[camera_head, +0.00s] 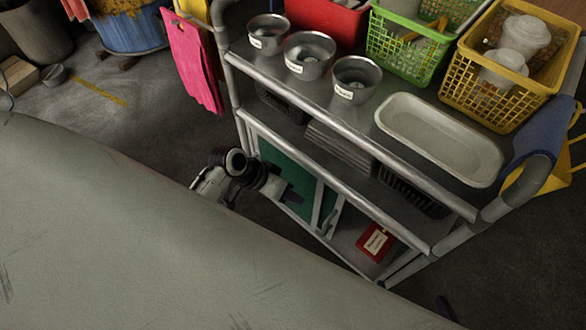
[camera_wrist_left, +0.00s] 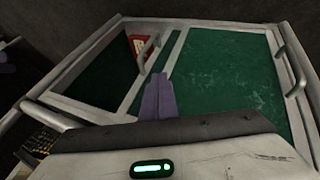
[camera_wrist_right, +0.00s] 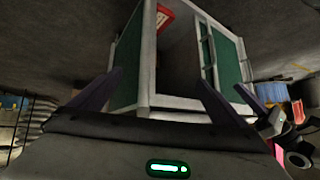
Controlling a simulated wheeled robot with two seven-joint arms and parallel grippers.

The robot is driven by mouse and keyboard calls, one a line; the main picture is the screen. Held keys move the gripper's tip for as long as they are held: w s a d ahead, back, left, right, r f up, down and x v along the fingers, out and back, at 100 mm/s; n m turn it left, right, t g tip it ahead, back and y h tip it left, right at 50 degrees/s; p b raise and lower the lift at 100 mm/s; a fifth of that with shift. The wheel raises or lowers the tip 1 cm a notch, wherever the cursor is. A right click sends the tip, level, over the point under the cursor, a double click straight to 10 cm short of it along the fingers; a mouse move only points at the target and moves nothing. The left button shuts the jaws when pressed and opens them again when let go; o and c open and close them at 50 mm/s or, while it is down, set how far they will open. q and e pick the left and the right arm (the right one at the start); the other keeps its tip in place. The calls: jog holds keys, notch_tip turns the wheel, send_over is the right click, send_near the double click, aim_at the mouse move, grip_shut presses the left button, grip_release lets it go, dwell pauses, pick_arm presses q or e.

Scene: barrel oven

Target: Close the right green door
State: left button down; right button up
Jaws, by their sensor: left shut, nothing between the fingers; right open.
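The cart's lower compartment has green panels in pale frames. In the head view, a green panel (camera_head: 288,168) shows behind my left gripper (camera_head: 292,192), partly covered by it. In the left wrist view, my left gripper (camera_wrist_left: 158,98) is shut and empty, in front of a wide green panel (camera_wrist_left: 230,75). In the right wrist view, one green panel (camera_wrist_right: 128,62) stands out at an angle from the other green panel (camera_wrist_right: 228,60), which has a handle (camera_wrist_right: 206,48). My right gripper (camera_wrist_right: 160,92) is open, with a pale frame edge between its fingers in the picture; I cannot tell contact.
A red box (camera_head: 376,241) lies in the lower compartment. On the cart top are metal bowls (camera_head: 308,55), a white tray (camera_head: 440,138) and baskets (camera_head: 510,70). A large pale surface (camera_head: 130,230) hides the lower left of the head view.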

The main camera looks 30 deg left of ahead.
pick_arm(q)
jog(key=w+d+f+b, duration=0.1)
jog(key=d+f+b, duration=0.1)
jog(key=d+f, duration=0.4)
jog(key=shift+w+d+b, duration=0.3)
jog(key=shift+w+d, duration=0.05)
jog(key=shift+w, duration=0.05)
pick_arm(e)
jog(key=shift+w+a+f+m+t, duration=0.15)
jog(key=shift+a+f+m+t, duration=0.15)
jog(key=shift+f, duration=0.05)
